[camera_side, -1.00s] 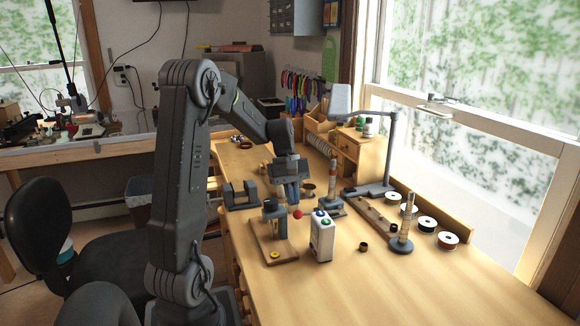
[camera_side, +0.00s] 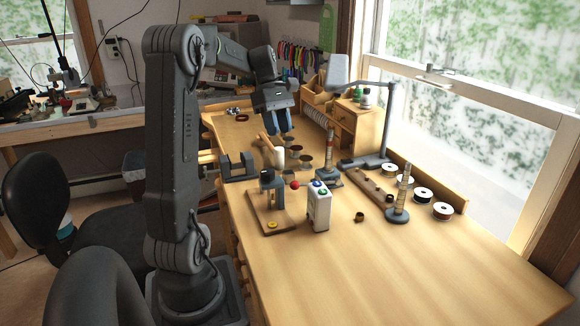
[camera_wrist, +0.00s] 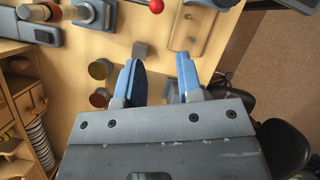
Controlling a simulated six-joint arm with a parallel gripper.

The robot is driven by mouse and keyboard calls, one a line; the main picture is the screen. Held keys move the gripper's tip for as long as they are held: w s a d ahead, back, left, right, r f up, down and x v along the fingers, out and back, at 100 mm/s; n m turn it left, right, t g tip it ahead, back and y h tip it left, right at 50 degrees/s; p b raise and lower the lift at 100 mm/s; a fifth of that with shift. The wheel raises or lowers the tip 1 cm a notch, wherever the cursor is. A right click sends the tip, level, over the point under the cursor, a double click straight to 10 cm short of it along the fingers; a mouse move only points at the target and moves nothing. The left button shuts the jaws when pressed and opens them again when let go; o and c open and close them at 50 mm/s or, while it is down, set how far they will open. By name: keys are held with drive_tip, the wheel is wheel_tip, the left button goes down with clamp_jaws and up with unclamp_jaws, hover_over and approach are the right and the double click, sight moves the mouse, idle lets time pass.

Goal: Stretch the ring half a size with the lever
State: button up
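The red ball knob (camera_side: 295,184) of a lever shows between a small grey-blue press on a wooden board (camera_side: 262,215) and a ringed, upright stretcher post (camera_side: 329,160) on a grey base. The knob also shows at the top edge of the wrist view (camera_wrist: 157,6). I cannot make out the ring or which post bears it. My gripper (camera_side: 279,128) hangs above the bench, behind and above the knob, and does not touch it. In the wrist view my blue fingers (camera_wrist: 158,72) are apart with nothing between them.
A white box with coloured buttons (camera_side: 319,207) stands near the knob. A second stepped post (camera_side: 402,195) and several spools stand at the right. A wooden mallet (camera_side: 276,153) and small round pots (camera_side: 304,161) are below my gripper. The front right bench is clear.

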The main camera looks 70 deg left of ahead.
sight(295, 182)
drive_tip(key=o, duration=0.3)
drive_tip(key=n, duration=0.1)
drive_tip(key=f+n, duration=0.1)
drive_tip(key=n, duration=0.1)
drive_tip(key=shift+w+f, duration=0.1)
drive_tip(key=shift+w, duration=0.1)
drive_tip(key=shift+o, duration=1.1)
drive_tip(key=shift+w+f+n, duration=0.1)
drive_tip(key=shift+f+n, duration=0.2)
drive_tip(key=shift+n, duration=0.5)
drive_tip(key=x, duration=1.3)
drive_tip(key=shift+w+d+f, duration=0.1)
drive_tip(key=shift+w+d, duration=0.15)
drive_tip(key=shift+d, duration=0.1)
clamp_jaws()
